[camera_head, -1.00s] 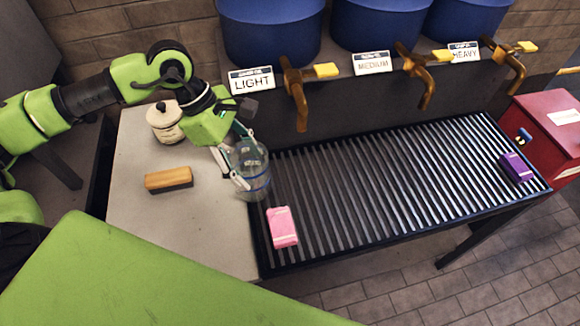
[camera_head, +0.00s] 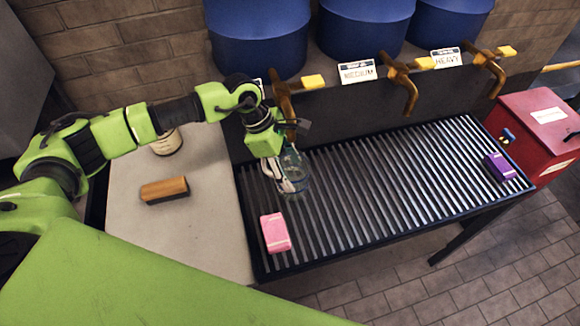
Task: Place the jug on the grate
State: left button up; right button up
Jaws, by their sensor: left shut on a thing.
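A clear jug (camera_head: 295,176) is held by my left gripper (camera_head: 283,176) over the left part of the metal grate (camera_head: 385,185). The gripper is shut on the jug, with its fingers at the jug's left side. The jug looks upright. I cannot tell whether its base touches the bars. My right gripper is not in view.
A pink block (camera_head: 275,233) lies on the grate's left front and a purple block (camera_head: 499,166) at its right end. Brass taps (camera_head: 403,86) hang over the back edge. A red box (camera_head: 535,130) stands right.

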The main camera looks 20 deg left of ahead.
pick_arm(q)
jog(key=shift+s, duration=0.1)
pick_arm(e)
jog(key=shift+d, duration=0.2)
pick_arm(q)
jog(key=shift+f, duration=0.15)
jog(key=o, duration=1.2)
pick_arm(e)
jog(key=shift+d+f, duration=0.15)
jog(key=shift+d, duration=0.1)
pick_arm(q)
jog(key=shift+o, duration=0.2)
jog(key=shift+r, duration=0.2)
jog(key=b+v, duration=0.2)
jog(key=v, duration=1)
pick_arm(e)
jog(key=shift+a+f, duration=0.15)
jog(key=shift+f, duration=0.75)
